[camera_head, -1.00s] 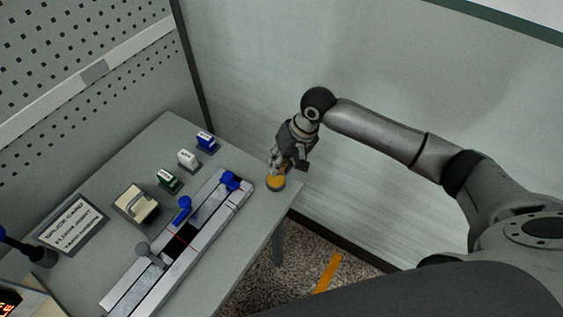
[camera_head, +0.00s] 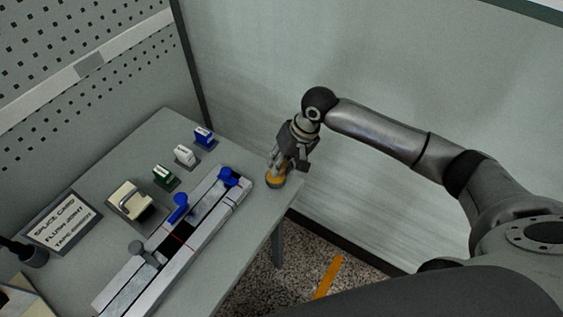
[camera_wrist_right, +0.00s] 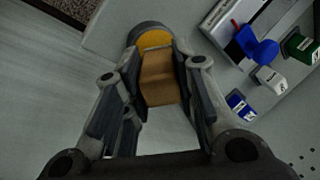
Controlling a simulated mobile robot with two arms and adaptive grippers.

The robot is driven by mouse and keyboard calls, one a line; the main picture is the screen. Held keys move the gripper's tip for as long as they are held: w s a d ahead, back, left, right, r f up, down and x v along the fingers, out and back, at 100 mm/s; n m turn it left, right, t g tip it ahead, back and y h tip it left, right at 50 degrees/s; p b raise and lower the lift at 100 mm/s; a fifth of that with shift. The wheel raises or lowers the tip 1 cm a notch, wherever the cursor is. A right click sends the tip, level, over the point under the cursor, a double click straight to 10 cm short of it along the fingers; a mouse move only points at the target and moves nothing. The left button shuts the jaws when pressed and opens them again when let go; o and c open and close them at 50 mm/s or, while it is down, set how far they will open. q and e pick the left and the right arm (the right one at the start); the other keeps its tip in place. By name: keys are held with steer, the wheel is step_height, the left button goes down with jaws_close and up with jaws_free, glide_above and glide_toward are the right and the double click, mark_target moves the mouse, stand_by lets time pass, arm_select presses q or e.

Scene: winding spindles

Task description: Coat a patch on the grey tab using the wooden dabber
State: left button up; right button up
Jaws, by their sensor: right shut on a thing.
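My right gripper (camera_head: 276,168) points down at the far right corner of the table. In the right wrist view its fingers (camera_wrist_right: 163,85) are shut on the wooden dabber (camera_wrist_right: 160,88), a light brown block. The dabber's far end is at a round dark-rimmed dish with a yellow-orange inside (camera_wrist_right: 152,40); I cannot tell whether they touch. The dish (camera_head: 275,182) also shows below the gripper in the head view. A grey knobbed piece (camera_head: 137,247) sits on the long metal rail; I cannot tell whether it is the grey tab.
The metal rail (camera_head: 190,240) with blue knobbed pieces (camera_head: 228,176) runs diagonally across the table. Blue (camera_head: 204,136), white (camera_head: 184,155) and green (camera_head: 163,175) labelled blocks stand behind it, beside a cream-coloured device (camera_head: 131,203) and a sign (camera_head: 62,222). The wall is close behind the gripper.

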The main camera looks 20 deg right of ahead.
steer(key=shift+f, duration=0.55)
stand_by(0.4)
steer(key=shift+s+f+p, duration=0.1)
steer(key=shift+p, duration=0.35)
stand_by(2.2)
step_height(320, 180, up, 7)
steer(key=p, duration=0.8)
steer(key=shift+p, duration=0.35)
stand_by(0.5)
